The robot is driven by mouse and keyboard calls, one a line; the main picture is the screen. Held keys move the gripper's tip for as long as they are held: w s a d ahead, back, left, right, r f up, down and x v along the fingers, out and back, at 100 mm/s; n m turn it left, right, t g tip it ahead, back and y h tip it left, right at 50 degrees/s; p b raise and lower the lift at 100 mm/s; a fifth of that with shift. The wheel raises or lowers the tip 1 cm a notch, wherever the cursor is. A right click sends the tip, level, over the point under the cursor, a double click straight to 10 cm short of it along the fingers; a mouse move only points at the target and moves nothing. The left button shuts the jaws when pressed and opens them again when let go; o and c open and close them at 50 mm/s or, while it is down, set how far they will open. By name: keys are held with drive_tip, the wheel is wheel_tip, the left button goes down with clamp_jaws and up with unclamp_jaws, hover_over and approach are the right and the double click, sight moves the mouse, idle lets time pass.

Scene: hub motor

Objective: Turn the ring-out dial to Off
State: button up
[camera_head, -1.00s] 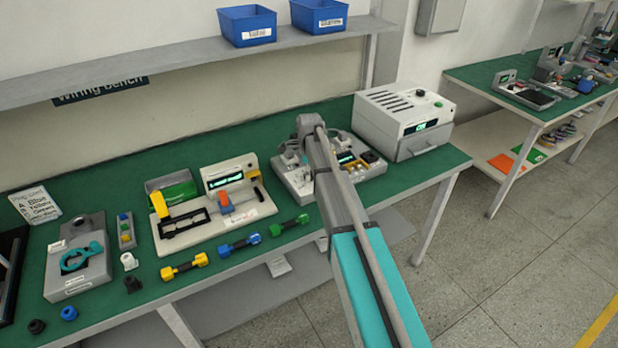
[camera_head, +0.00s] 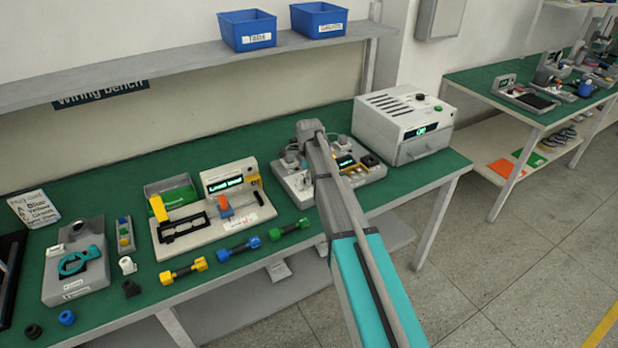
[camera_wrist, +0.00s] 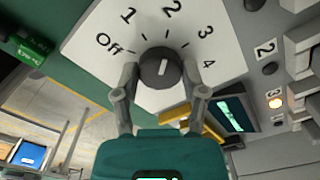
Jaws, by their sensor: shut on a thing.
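The ring-out dial is a dark round knob (camera_wrist: 157,66) on a white plate (camera_wrist: 220,40) marked Off, 1, 2, 3 and 4, seen in the wrist view. A pale line on the knob points roughly up the picture, toward the 2; Off lies to its upper left. My gripper (camera_wrist: 161,75) is shut on the knob, with one finger on each side. In the head view, the grey unit on the bench (camera_head: 296,187) is partly hidden behind my arm, and the dial and fingertips cannot be made out.
In the head view, a grey-white box (camera_head: 376,119) with a lit display stands right of the unit. A cream fixture (camera_head: 190,232) and several coloured dumbbell-shaped parts are to the left. A lit display (camera_wrist: 232,112) is beside the dial plate in the wrist view.

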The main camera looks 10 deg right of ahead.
drive_tip(key=shift+n, duration=0.4)
drive_tip(key=n, duration=1.1)
drive_tip(key=shift+n, duration=2.1)
drive_tip(key=o, duration=1.2)
drive_tip(key=shift+c, duration=0.2)
